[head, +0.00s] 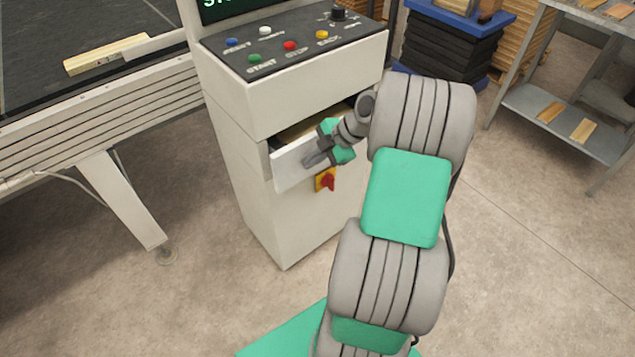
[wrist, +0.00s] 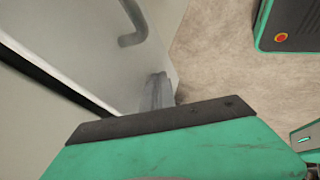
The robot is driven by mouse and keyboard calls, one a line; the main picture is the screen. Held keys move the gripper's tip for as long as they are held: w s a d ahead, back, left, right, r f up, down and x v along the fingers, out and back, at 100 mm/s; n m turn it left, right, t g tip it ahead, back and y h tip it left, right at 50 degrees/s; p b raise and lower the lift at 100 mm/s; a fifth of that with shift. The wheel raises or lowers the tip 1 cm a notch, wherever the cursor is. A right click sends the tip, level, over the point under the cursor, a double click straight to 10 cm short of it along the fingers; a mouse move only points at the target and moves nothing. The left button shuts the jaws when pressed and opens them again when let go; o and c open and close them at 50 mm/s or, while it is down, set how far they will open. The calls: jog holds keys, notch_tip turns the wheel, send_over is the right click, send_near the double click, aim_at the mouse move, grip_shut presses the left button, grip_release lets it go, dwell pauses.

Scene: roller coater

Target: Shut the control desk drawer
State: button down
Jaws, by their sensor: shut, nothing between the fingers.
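The control desk (head: 232,115) is a pale cabinet with a sloped button panel on top. Its drawer (head: 290,174) stands partly open, with a dark gap and a strip of its inside showing behind the white front. My gripper (head: 313,159) is shut and empty, at the outer face of the drawer front; I cannot tell whether it touches. My arm hides the right part of the drawer. In the wrist view, the shut fingers (wrist: 158,92) are close to a pale panel, and a grey bar handle (wrist: 133,25) shows above them.
A red switch on a yellow plate (head: 326,180) sits just below the drawer. A conveyor frame (head: 90,140) stands at the left. A blue-topped stack (head: 445,45) and a metal shelf (head: 575,125) stand at the right. The floor around the desk front is clear.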

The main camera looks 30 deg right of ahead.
aim_at(303, 153)
jog(key=w, duration=0.4)
jog(key=shift+a+f+b, duration=0.1)
jog(key=shift+a+b, duration=0.1)
jog(key=shift+b, duration=0.1)
jog(key=shift+w+r, duration=0.2)
jog(key=shift+w, duration=0.3)
jog(key=shift+a, duration=0.1)
